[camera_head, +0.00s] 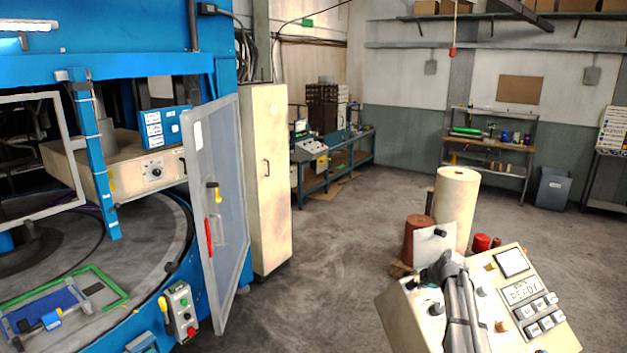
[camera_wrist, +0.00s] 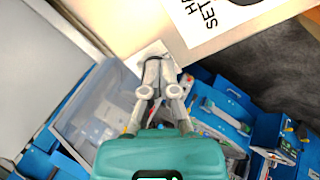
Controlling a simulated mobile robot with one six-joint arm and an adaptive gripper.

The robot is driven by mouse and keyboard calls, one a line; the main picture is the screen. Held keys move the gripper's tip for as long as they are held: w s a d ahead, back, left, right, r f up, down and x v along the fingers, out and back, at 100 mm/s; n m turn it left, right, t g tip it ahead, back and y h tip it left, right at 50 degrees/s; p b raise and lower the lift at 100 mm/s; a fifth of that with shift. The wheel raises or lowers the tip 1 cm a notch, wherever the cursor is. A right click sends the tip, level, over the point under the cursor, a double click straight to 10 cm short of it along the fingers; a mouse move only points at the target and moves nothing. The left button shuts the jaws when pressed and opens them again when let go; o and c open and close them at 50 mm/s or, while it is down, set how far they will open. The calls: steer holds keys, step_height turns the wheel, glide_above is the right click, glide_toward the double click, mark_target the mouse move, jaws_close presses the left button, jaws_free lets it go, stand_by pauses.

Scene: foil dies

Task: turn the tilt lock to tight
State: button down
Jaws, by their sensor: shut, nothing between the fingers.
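My gripper (camera_wrist: 154,62) is shut and empty in the wrist view, its fingertips together in front of a small white plate (camera_wrist: 141,58). The fingertips hide part of this plate, and I cannot tell whether they touch it. In the head view a cream console (camera_head: 404,318) stands at the lower right, with a small display, buttons and several knobs. A pale plate with a dark knob (camera_head: 440,233) rises at its back edge. Dark arm-like parts cover the console's middle. I cannot make out for certain which control is the tilt lock or how it is set.
A blue machine (camera_head: 110,66) with an open grey door (camera_head: 222,255) stands at the left. A cream cabinet (camera_head: 266,215) is beside it. A cream roll (camera_head: 456,200) and a red-brown roll (camera_head: 416,240) stand behind the console. The floor between cabinet and console is clear.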

steer(key=shift+w+r+p, duration=0.4)
steer(key=shift+w+r, duration=0.05)
steer(key=shift+w, duration=0.3)
stand_by(0.7)
steer(key=shift+w+d, duration=0.1)
steer(key=shift+d, duration=0.3)
steer(key=shift+r, duration=0.1)
steer(key=p+v, duration=0.5)
steer(key=v, duration=0.1)
stand_by(0.6)
stand_by(0.3)
steer(key=shift+s+a+f, duration=0.1)
steer(key=shift+s, duration=0.55)
steer(key=shift+s+f, duration=0.15)
steer(key=shift+s, duration=0.55)
steer(key=shift+f+b, duration=0.1)
steer(key=shift+b, duration=0.25)
